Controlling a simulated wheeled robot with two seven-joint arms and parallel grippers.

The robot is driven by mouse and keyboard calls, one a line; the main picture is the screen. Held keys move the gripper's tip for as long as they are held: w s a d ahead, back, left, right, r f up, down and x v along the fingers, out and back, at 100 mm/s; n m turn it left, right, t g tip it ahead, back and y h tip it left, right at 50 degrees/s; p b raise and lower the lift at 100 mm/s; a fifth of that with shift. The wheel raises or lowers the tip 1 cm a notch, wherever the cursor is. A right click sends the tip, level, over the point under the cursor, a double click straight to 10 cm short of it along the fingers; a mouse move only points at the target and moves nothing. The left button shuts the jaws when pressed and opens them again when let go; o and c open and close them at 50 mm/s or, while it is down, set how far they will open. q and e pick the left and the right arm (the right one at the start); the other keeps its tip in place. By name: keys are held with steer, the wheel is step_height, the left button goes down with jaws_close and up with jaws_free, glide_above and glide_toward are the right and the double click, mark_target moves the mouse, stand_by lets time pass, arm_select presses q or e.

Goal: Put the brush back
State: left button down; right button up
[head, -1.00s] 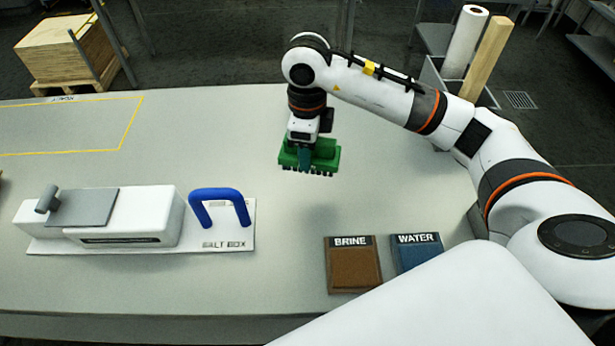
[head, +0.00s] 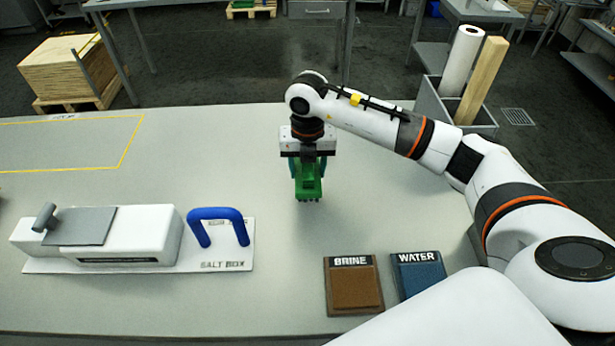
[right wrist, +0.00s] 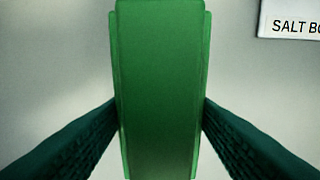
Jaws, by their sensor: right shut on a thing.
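The green brush (head: 308,184) is in my right gripper (head: 307,166), with its dark bristles pointing down. In the right wrist view the green brush back (right wrist: 160,90) fills the middle, with a dark finger (right wrist: 62,140) pressed on each side. My right gripper is shut on it over the grey table (head: 400,195); I cannot tell whether the bristles touch the table. The blue holder-like arch (head: 217,213) stands on the white salt box base, to the left of the brush. My left gripper is not in view.
The white salt box (head: 150,232) with a grey lid is at the left. The brown BRINE pad (head: 354,287) and the blue WATER pad (head: 419,276) lie at the front. A yellow outline (head: 125,155) marks the back left. The table around the brush is clear.

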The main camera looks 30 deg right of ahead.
step_height(320, 180, down, 4)
steer(key=shift+r+p, duration=0.15)
steer(key=shift+p, duration=0.25)
steer(key=shift+f, duration=0.3)
steer(key=o, duration=1)
steer(key=shift+r, duration=0.45)
step_height(320, 180, up, 12)
steer(key=b, duration=0.3)
steer(key=shift+f, duration=0.25)
